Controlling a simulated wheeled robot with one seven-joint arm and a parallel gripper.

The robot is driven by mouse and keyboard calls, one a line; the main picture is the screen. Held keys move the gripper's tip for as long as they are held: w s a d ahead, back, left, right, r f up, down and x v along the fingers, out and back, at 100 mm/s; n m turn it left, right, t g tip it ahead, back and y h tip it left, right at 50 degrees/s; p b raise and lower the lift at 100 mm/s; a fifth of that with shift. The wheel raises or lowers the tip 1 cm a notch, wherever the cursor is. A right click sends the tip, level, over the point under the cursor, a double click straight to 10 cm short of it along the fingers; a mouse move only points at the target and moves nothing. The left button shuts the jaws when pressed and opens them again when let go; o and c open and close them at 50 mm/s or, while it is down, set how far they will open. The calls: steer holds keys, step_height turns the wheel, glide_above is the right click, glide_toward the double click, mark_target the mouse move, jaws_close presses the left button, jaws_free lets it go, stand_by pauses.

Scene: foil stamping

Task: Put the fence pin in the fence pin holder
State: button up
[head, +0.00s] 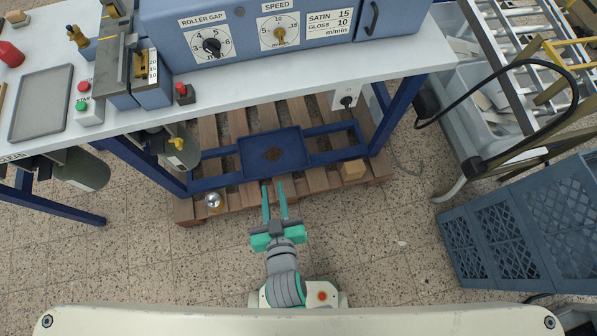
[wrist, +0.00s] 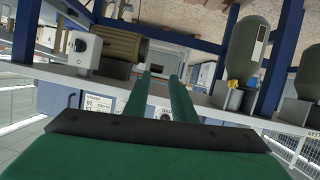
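My gripper (head: 274,184) is in front of the workbench, low near the pallet and the blue under-frame. Its two green fingers stand apart with nothing seen between them. It also shows in the wrist view (wrist: 159,76), fingers parallel with a gap. I cannot clearly make out the fence pin or its holder. A small brass-topped blue piece (head: 80,42) stands on the bench at the upper left, beside the blue-grey fixture (head: 118,70); I cannot tell if it is either one.
The bench top (head: 250,92) carries a blue machine (head: 350,40), a grey tray (head: 42,102) and a start button box (head: 88,112). Blue crates (head: 470,250) stand right.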

steer(key=s+d+r+m+t+h, duration=0.1)
steer(key=s+d+r+m+h, duration=0.1)
steer(key=s+d, duration=0.5)
steer(key=shift+s+r+m+t, duration=0.4)
steer(key=shift+s+r, duration=0.65)
steer(key=shift+s, duration=1.8)
